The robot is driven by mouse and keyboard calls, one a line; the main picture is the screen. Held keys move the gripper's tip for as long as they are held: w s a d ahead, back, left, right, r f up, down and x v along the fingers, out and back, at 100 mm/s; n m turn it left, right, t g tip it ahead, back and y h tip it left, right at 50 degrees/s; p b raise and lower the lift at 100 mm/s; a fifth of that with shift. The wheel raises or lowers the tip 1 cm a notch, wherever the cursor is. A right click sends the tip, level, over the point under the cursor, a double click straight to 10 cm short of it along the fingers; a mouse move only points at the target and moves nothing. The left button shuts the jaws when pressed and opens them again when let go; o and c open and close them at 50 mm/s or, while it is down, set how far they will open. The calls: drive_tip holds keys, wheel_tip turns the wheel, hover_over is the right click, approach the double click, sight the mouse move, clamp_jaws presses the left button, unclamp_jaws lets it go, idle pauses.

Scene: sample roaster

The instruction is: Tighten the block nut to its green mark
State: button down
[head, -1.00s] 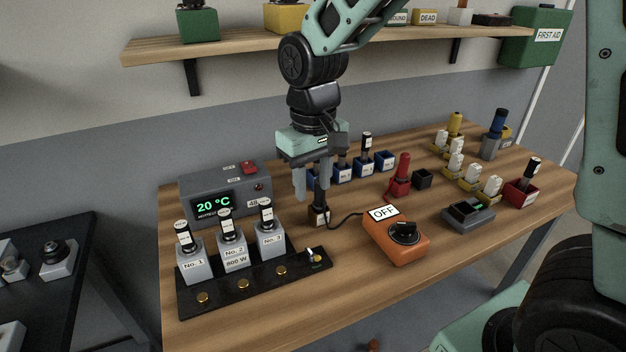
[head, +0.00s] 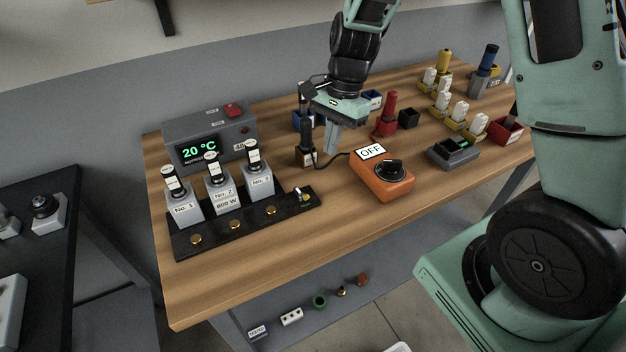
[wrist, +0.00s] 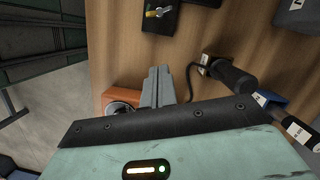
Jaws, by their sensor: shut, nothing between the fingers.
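The black terminal strip (head: 232,232) lies along the front left of the bench. At its right end is a small nut with a pale lever (head: 303,196), which I take for the block nut. A bit of green shows beside it, too small to read. In the wrist view the nut (wrist: 156,13) is at the top, yellowish, on the black strip's end. My gripper (head: 333,153) is shut and empty, pointing down above the bench, behind and right of the nut and apart from it. Its fingers (wrist: 158,72) are together in the wrist view.
A black-handled tool (head: 306,146) stands upright close left of my fingers, with a cable running right. The orange switch box (head: 384,181) reading OFF is at the front right. Grey blocks (head: 221,196) stand behind the strip. Bare wood lies between strip and orange box.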

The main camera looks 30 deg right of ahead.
sight(310, 201)
drive_tip(key=x, duration=0.7)
drive_tip(key=shift+s+f, duration=0.1)
drive_tip(key=a, duration=0.1)
drive_tip(key=a+p, duration=0.1)
drive_tip(key=s+a, duration=0.1)
drive_tip(key=shift+f+p, duration=0.25)
drive_tip(key=shift+p, duration=0.1)
drive_tip(key=shift+s+a+f, duration=0.15)
drive_tip(key=shift+s+a, duration=0.05)
drive_tip(key=shift+a, duration=0.25)
drive_tip(key=shift+s+a+m, duration=0.3)
drive_tip(key=shift+a+m, duration=0.1)
drive_tip(key=shift+m, duration=0.2)
drive_tip(key=shift+s+a+m+t, duration=0.15)
drive_tip(key=shift+m+t, duration=0.15)
drive_tip(key=shift+m, duration=0.5)
drive_tip(key=shift+s+a, duration=0.15)
